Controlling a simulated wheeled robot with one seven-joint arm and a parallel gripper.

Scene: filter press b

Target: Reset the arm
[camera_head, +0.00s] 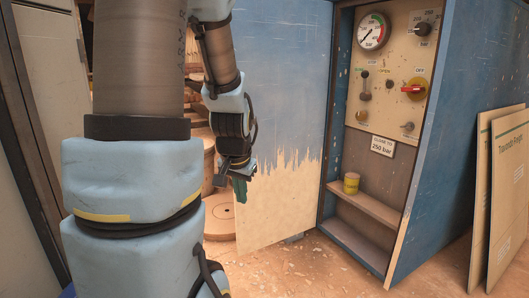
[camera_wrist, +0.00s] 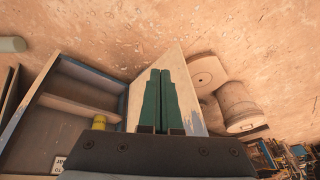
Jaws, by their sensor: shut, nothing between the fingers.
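My gripper (camera_head: 238,186) hangs from my raised arm in the left half of the head view, fingers pointing down. In the wrist view its two green fingers (camera_wrist: 158,98) lie side by side, shut, with nothing between them. The gripper appears in front of the worn blue cabinet door (camera_head: 275,110), whose lower part is bare wood. I cannot tell how far it is from the door. The nearer part of my arm covers much of the left of the head view.
A blue cabinet (camera_head: 440,150) stands right of the door, with a gauge (camera_head: 373,31), a red-handled switch (camera_head: 414,89) and a yellow can (camera_head: 351,183) on a shelf. Boards (camera_head: 508,190) lean at the far right. Round wooden pieces (camera_wrist: 207,72) lie behind the door. The dusty floor in front is clear.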

